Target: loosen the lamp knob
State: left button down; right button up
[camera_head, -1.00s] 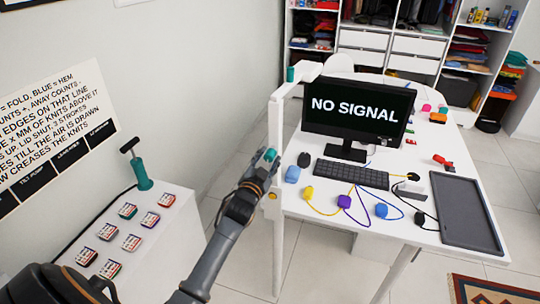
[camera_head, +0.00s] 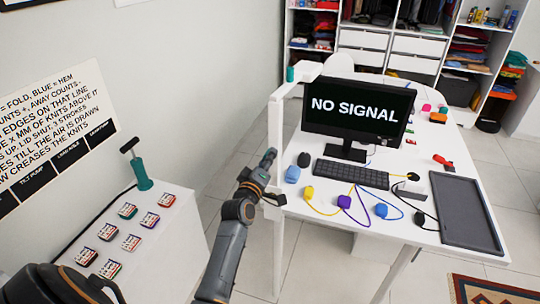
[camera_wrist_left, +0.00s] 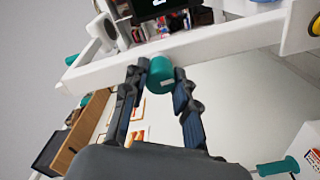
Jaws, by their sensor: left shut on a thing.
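The lamp knob is a short teal cylinder (camera_wrist_left: 160,73) on the side of the lamp's white post (camera_head: 277,235). In the left wrist view it sits between the fingertips of my left gripper (camera_wrist_left: 155,83), which is shut on it. In the head view my left gripper (camera_head: 268,161) reaches up against the post from the left, and the knob is hidden behind the fingers. The post stands upright at the left edge of the white desk (camera_head: 330,210). Its upper arm (camera_head: 302,75) reaches toward the monitor. My right gripper is not in view.
A monitor (camera_head: 357,108), a keyboard (camera_head: 350,173), several coloured mice with cables and a dark tray (camera_head: 465,212) are on the desk. A white side table (camera_head: 180,245) at left holds a teal pump (camera_head: 138,172) and several small packs.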

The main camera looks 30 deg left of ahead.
pick_arm(q)
jog(key=c, duration=0.7)
grip_release()
jog(key=v, duration=0.8)
dwell(0.6)
